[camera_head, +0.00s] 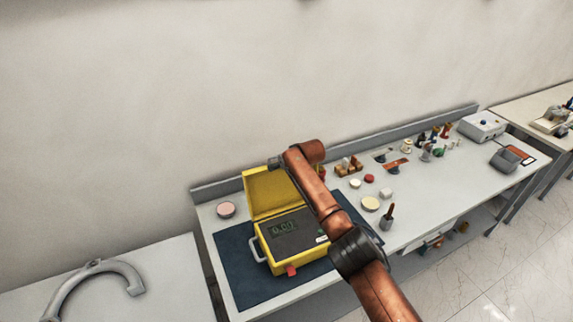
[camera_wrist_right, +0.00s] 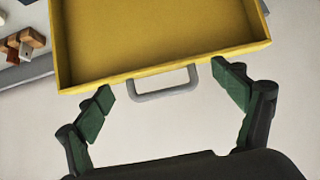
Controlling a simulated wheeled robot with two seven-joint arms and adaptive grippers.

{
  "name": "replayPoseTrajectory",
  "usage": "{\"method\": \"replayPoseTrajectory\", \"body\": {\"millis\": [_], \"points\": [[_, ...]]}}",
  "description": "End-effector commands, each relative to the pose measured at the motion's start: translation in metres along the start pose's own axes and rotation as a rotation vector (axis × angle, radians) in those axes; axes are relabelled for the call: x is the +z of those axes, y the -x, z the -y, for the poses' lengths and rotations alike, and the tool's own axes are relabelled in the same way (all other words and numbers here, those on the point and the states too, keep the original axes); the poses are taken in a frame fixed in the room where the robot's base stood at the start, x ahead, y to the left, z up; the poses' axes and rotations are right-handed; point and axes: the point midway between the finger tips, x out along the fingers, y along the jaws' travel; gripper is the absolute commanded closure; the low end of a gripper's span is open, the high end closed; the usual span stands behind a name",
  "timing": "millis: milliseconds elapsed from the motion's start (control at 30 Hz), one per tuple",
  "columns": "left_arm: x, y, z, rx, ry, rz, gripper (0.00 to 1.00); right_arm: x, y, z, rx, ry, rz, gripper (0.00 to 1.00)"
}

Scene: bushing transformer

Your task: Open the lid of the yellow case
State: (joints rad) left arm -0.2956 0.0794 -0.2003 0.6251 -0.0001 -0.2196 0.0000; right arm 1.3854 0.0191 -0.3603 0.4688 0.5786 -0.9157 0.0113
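The yellow case (camera_head: 292,257) sits on a dark blue mat (camera_head: 238,260) on the workbench. Its lid (camera_head: 262,190) stands raised at the back, and the dark panel with a display (camera_head: 284,228) is uncovered. A grey handle (camera_head: 256,250) shows at the case's left side. My right arm crosses in front of the case, its wrist end near the lid's top. In the right wrist view, the lid's hollow yellow inside (camera_wrist_right: 160,35) fills the top, with a grey handle (camera_wrist_right: 163,93) at its edge. My right gripper (camera_wrist_right: 163,88) is open around this handle, fingers apart from it.
Wooden blocks (camera_head: 348,167), round discs (camera_head: 370,203) and several small parts stand on the bench right of the case. A pink disc (camera_head: 226,210) lies left of it. A wall is close behind. A grey curved part (camera_head: 95,268) lies on the left table.

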Motion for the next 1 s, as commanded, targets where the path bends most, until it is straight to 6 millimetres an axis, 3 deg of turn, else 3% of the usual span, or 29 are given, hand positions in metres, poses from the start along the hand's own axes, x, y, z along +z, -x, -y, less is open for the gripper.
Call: {"method": "replayPoseTrajectory", "body": {"millis": [133,467,1000], "points": [[0.010,0.000,0.003,-0.003,0.002,0.012,0.59,0.001,0.001,-0.002,0.001,-0.002,0.000,0.12],[0.008,0.000,0.001,-0.001,0.001,0.010,0.59,0.000,0.017,0.001,-0.006,-0.001,-0.001,0.12],[0.007,0.000,0.000,0.000,0.001,0.010,0.59,0.000,0.092,-0.001,0.001,-0.001,-0.003,0.12]]}}
